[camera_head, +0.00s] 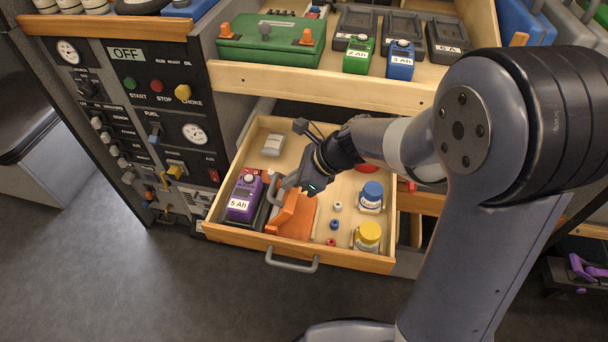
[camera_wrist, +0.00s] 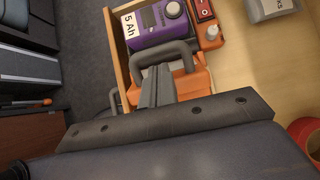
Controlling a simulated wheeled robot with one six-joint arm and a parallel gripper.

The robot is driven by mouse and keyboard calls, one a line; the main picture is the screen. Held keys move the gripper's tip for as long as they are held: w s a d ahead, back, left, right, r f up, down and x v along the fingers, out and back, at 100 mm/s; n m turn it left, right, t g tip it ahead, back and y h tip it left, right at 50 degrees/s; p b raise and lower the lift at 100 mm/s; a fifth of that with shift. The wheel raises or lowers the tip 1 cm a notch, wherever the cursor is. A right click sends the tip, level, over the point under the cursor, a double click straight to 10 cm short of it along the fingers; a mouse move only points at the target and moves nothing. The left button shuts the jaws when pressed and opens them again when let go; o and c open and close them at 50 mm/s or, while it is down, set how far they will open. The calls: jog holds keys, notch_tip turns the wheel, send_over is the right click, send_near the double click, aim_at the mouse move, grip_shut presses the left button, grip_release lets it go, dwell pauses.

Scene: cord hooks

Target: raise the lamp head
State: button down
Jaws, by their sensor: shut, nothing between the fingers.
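An orange body (camera_head: 295,217), which I take to be the lamp, lies in the open drawer; its lamp head cannot be told apart clearly. A grey bent bar (camera_head: 271,190) shows at its left, by the fingers. My gripper (camera_head: 283,187) is shut and empty, low over the drawer at the orange body's upper end. In the wrist view, my closed fingers (camera_wrist: 155,85) lie in front of the orange body (camera_wrist: 195,85), and a grey arched bar (camera_wrist: 165,50) shows at their tips. I cannot tell whether they touch it. My wrist hides part of the orange body.
The drawer (camera_head: 225,231) also holds a purple battery (camera_head: 244,196), blue-capped (camera_head: 371,196) and yellow-capped (camera_head: 367,236) jars, and small loose parts. A shelf (camera_head: 330,83) with a green case (camera_head: 268,42) overhangs its back. A control panel (camera_head: 150,120) stands left. Floor in front is clear.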

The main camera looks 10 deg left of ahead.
jog(key=shift+a+f, duration=0.45)
jog(key=shift+f, duration=0.1)
jog(key=shift+a+r+p, duration=0.2)
jog(key=shift+a+p, duration=0.2)
jog(key=shift+a, duration=0.15)
jog(key=shift+w+a+f, duration=0.1)
jog(key=shift+w+a, duration=0.05)
jog(key=shift+a, duration=0.2)
jog(key=a+r+p+v, duration=0.1)
jog(key=p+v, duration=0.7)
jog(key=v, duration=0.2)
